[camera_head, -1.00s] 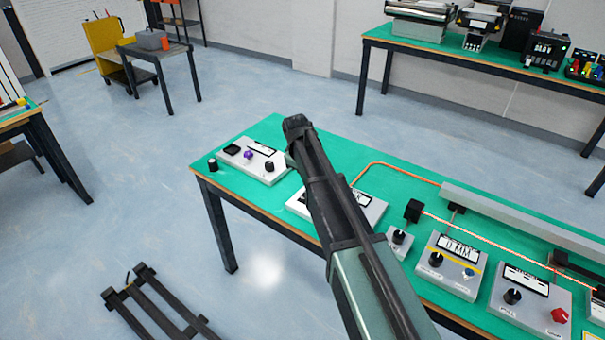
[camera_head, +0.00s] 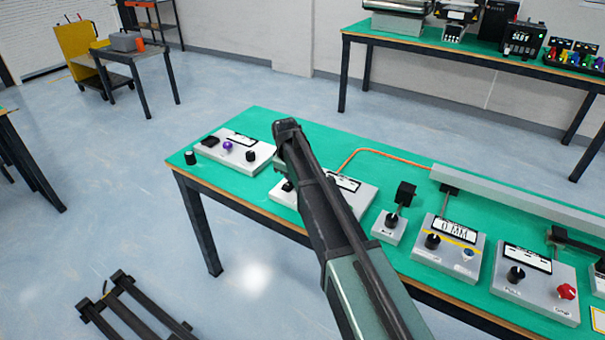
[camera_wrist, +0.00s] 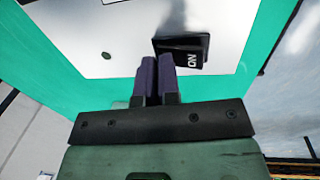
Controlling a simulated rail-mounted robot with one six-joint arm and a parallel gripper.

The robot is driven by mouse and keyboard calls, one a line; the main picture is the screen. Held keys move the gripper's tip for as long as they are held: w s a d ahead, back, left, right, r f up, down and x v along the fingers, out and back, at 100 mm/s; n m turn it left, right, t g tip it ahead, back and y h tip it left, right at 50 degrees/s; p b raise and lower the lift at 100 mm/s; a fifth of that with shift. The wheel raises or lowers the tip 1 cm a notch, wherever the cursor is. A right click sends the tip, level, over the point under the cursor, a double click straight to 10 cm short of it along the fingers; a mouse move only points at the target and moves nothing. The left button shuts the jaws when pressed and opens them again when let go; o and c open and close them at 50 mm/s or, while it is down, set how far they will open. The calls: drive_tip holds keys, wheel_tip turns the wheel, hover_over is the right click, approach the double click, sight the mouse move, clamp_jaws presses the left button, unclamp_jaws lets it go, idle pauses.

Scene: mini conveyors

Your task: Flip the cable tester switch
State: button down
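In the wrist view, a black rocker switch (camera_wrist: 190,50) marked "ON" sits on a pale panel (camera_wrist: 235,20). My gripper (camera_wrist: 157,62) has two purple fingers side by side, with almost no gap between them. It looks shut and empty. The fingertips overlap the left part of the switch in the picture; I cannot tell whether they touch it. In the head view, my dark arm covers part of a grey box (camera_head: 350,197) with a display. The gripper is mostly hidden there, and I cannot tell for certain which box carries the switch.
The green table (camera_head: 345,135) holds another box (camera_head: 262,160) with knobs at the left, and more knob boxes (camera_head: 452,257) at the right. A long grey bar (camera_head: 520,205) runs along its back. Another green bench (camera_head: 440,45) stands behind.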

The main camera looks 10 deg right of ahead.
drive_tip(key=shift+s+a+r+p, duration=0.35)
drive_tip(key=shift+s+a, duration=0.1)
drive_tip(key=shift+s, duration=0.15)
idle(0.3)
wheel_tip(320, 180, up, 14)
drive_tip(key=w+d+p, duration=0.2)
drive_tip(key=p, duration=1.1)
drive_tip(key=shift+f+p, duration=0.15)
drive_tip(key=shift+p, duration=0.25)
drive_tip(key=shift+w, duration=0.1)
drive_tip(key=s+d+m+g+y, duration=0.1)
drive_tip(key=s+m, duration=0.8)
drive_tip(key=s, duration=2.3)
drive_tip(key=shift+d, duration=1)
